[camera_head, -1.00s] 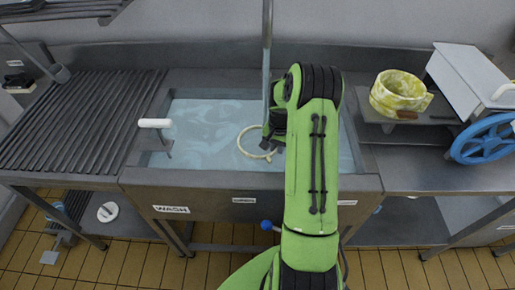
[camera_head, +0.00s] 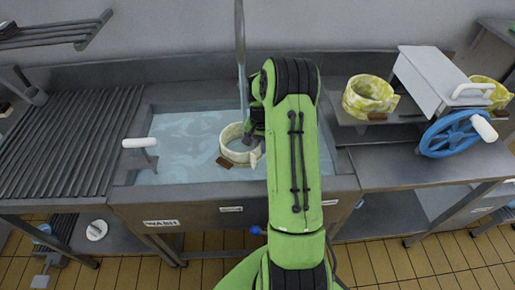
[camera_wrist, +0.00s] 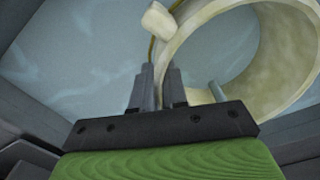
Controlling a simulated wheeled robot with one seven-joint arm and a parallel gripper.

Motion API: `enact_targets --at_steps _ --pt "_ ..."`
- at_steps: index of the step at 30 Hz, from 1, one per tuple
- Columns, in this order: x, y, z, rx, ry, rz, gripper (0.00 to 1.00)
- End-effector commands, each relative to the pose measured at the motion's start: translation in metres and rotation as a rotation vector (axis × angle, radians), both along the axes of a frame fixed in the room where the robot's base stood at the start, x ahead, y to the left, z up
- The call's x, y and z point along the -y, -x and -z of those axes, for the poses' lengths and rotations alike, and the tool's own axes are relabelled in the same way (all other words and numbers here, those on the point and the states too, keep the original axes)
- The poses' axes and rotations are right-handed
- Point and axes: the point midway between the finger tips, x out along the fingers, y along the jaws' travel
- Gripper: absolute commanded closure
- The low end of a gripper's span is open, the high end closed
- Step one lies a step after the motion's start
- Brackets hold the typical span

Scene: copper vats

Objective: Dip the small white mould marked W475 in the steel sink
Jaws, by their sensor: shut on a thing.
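The steel sink (camera_head: 205,193) holds pale blue water. A small cream-white ring-shaped mould (camera_head: 233,137) with a brown tag is in the sink area, its wall showing above the water; whether its bottom touches the water I cannot tell. No marking on it is legible. My gripper (camera_head: 256,132) is at the mould's right side, partly hidden behind my green arm. In the wrist view, the mould (camera_wrist: 245,100) fills the right side, and my gripper (camera_wrist: 159,82) is shut on its rim, near a white lug.
A white-handled lever (camera_head: 139,142) stands at the sink's left edge, by a ribbed drainer (camera_head: 60,140). A vertical pipe (camera_head: 240,50) is behind the mould. On the right bench are a yellow-mottled mould (camera_head: 369,98), a grey box (camera_head: 437,78) and a blue wheel (camera_head: 450,134).

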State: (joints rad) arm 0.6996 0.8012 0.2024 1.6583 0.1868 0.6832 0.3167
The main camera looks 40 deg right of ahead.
Motion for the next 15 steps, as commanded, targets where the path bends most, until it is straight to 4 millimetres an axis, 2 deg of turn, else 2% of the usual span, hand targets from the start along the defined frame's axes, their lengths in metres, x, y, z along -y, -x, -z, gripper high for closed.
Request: enact_targets --at_steps 1,6,12,15 --pt "0.000 -0.001 -0.021 0.002 0.002 0.000 1.00" --pt "0.000 -0.001 -0.059 0.002 0.002 -0.001 1.00" --pt "0.000 -0.001 -0.097 0.002 0.001 -0.001 1.00" --pt "0.000 -0.001 -0.107 0.001 0.000 -0.001 1.00"
